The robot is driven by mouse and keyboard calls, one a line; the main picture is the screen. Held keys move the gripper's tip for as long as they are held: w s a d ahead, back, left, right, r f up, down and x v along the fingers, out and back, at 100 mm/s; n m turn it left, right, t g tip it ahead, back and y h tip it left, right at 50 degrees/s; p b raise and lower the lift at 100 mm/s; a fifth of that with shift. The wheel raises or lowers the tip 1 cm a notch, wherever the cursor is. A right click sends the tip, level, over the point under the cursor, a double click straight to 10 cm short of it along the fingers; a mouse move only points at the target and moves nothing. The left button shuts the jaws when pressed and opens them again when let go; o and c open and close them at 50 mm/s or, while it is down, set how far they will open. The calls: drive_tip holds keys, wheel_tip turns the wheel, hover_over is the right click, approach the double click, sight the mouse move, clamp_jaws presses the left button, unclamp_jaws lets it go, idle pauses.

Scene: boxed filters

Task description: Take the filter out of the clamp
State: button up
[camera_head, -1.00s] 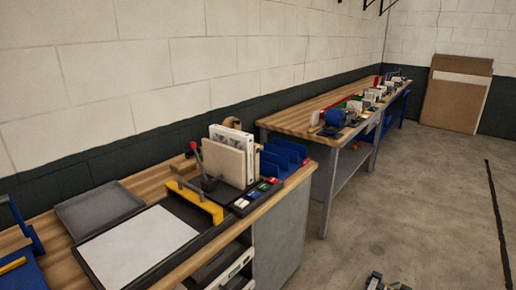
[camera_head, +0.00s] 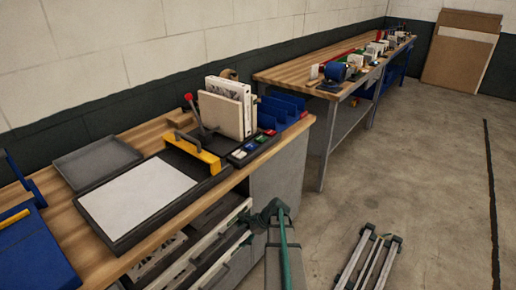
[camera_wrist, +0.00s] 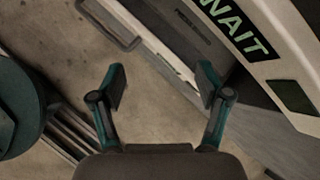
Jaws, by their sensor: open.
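A yellow clamp bar (camera_head: 194,153) and a lever with a red knob (camera_head: 188,97) stand on the near bench. A beige flat filter panel (camera_head: 220,115) stands upright just behind the bar, with a white-framed filter (camera_head: 243,94) behind it. I cannot tell which of them the clamp grips. In the wrist view my gripper (camera_wrist: 163,86) is open, with nothing between its fingers, and floor and drawer fronts lie beyond them. No filter or clamp shows in that view.
A black-framed tray with a white sheet (camera_head: 140,200) and a grey tray (camera_head: 97,163) lie left of the clamp. Blue dividers (camera_head: 283,107) stand to its right. An open drawer (camera_head: 190,262) juts from the bench. A panel reading "WAIT" (camera_wrist: 240,28) is close at the upper right.

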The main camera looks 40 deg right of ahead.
drive_tip(key=d+r+m+t+h, duration=0.3)
drive_tip(key=d+r+m+t, duration=0.35)
drive_tip(key=d+r, duration=1.35)
drive_tip(key=shift+m+t, duration=0.65)
drive_tip(key=shift+m, duration=0.3)
drive_tip(key=w+d+r+p, duration=0.1)
drive_tip(key=w+r, duration=0.1)
drive_tip(key=r, duration=0.1)
drive_tip(key=w+d+r, duration=0.2)
drive_tip(key=r, duration=0.1)
drive_tip(key=w+d+r+p, duration=0.1)
drive_tip(key=w+d+r, duration=0.1)
drive_tip(key=r, duration=0.1)
drive_tip(key=shift+w+d+p, duration=0.2)
drive_tip(key=shift+w+p, duration=0.05)
drive_tip(key=shift+p, duration=0.1)
drive_tip(key=m+t+p, duration=0.1)
drive_tip(key=t+p, duration=0.3)
approach(240, 90)
drive_tip(key=w+d+f, duration=0.1)
drive_tip(key=w+d, duration=0.1)
drive_tip(key=shift+s+d+f, duration=0.1)
drive_tip(key=shift+f, duration=0.05)
